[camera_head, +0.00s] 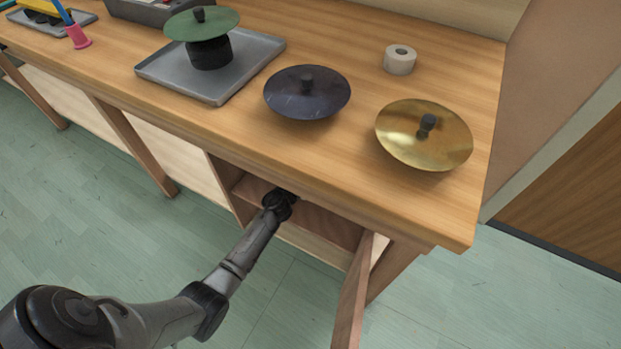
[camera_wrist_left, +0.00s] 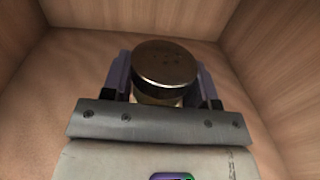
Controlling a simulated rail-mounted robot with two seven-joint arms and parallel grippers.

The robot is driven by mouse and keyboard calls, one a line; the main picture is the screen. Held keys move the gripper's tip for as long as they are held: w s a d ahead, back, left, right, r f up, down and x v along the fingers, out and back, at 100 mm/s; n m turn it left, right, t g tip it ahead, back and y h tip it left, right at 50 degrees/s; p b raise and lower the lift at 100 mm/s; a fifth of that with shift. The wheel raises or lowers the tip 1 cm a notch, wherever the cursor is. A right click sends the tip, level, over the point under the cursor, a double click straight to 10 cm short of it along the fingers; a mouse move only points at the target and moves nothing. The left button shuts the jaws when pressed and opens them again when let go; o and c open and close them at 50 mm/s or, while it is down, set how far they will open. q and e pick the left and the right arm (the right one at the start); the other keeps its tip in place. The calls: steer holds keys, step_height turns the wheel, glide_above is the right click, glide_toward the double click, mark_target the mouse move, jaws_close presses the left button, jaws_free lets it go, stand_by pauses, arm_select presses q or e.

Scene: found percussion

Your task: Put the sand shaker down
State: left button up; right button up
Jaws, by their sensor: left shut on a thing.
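The sand shaker (camera_wrist_left: 165,64) shows in the left wrist view as a round jar with a dark metal lid and a paler body below. My left gripper (camera_wrist_left: 162,80) is shut on it, one finger on each side. In the head view my left arm reaches into the open compartment (camera_head: 325,230) under the bench top. There the gripper (camera_head: 290,195) is mostly hidden by the bench edge, and the shaker is hidden. The compartment floor (camera_wrist_left: 65,85) lies under the shaker. I cannot tell whether the shaker touches it. My right gripper is not in view.
Wooden walls (camera_wrist_left: 275,70) close in the compartment, with free floor around the shaker. On the bench (camera_head: 340,150) stand a dark cymbal (camera_head: 290,95), a brass cymbal (camera_head: 405,145), a tape roll (camera_head: 400,62), and a grey tray (camera_head: 245,75) with a green cymbal (camera_head: 180,27).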

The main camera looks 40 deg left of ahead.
arm_select(q)
steer(key=shift+f, duration=0.1)
steer(key=f+b, duration=0.3)
steer(key=shift+w+a+f, duration=0.1)
steer(key=shift+w+f, duration=0.1)
steer(key=shift+f, duration=0.2)
steer(key=shift+w, duration=0.1)
